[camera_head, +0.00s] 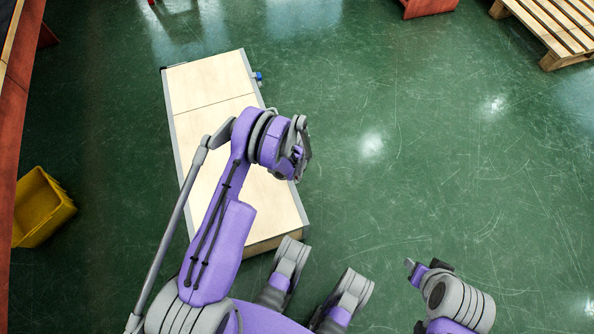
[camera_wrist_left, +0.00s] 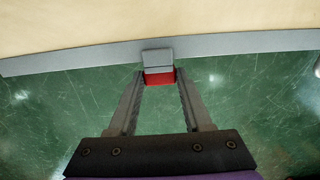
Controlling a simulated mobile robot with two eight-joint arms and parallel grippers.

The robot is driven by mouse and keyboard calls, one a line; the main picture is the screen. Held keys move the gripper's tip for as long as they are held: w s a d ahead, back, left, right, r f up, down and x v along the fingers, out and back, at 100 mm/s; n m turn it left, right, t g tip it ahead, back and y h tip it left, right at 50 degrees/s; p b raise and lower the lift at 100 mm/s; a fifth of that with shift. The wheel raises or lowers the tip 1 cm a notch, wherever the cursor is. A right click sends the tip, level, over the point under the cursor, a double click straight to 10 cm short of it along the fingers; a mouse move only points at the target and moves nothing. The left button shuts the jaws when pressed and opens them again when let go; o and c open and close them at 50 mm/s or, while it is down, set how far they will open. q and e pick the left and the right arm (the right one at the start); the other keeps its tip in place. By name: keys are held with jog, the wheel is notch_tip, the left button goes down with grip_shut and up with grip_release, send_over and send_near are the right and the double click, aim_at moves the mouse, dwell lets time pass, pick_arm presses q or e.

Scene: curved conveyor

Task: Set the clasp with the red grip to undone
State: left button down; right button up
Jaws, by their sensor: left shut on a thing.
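The clasp with the red grip (camera_wrist_left: 160,77) shows in the left wrist view on the grey edge of a wooden-topped case (camera_head: 210,90). Its grey metal plate (camera_wrist_left: 157,57) lies against that edge, and the red grip sticks out from it. My left gripper (camera_wrist_left: 161,76) is shut on the red grip, with one finger at each side. In the head view my left gripper (camera_head: 301,158) is at the right long edge of the case, and my wrist hides the red clasp. My right gripper (camera_head: 412,268) is at the lower right, apart from the case; its fingers are not clear.
A blue clasp (camera_head: 258,76) is on the same edge, farther up. A yellow bin (camera_head: 40,208) stands at the left beside a red-brown bench (camera_head: 12,120). A wooden pallet (camera_head: 555,25) lies at the top right. The green floor right of the case is clear.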

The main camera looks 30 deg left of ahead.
pick_arm(q)
jog(key=shift+w+d, duration=0.1)
dwell(0.7)
jog(key=shift+w+d+f+g+y, duration=0.25)
jog(key=shift+w+d+g+y, duration=0.25)
jog(key=shift+g+y, duration=0.3)
jog(key=shift+w+d+f+g+y, duration=0.2)
jog(key=shift+w+d+g+y, duration=0.3)
jog(key=shift+g+y, duration=0.35)
jog(key=shift+w+d+f+g+y, duration=0.25)
jog(key=shift+w+d+g+y, duration=0.15)
jog(key=shift+w+g+y, duration=0.4)
jog(key=shift+s+g, duration=0.15)
jog(key=shift+g, duration=0.1)
jog(key=shift+c, duration=1.6)
grip_release()
jog(key=p+v, duration=0.1)
jog(key=v, duration=0.9)
jog(key=shift+r+p, duration=0.4)
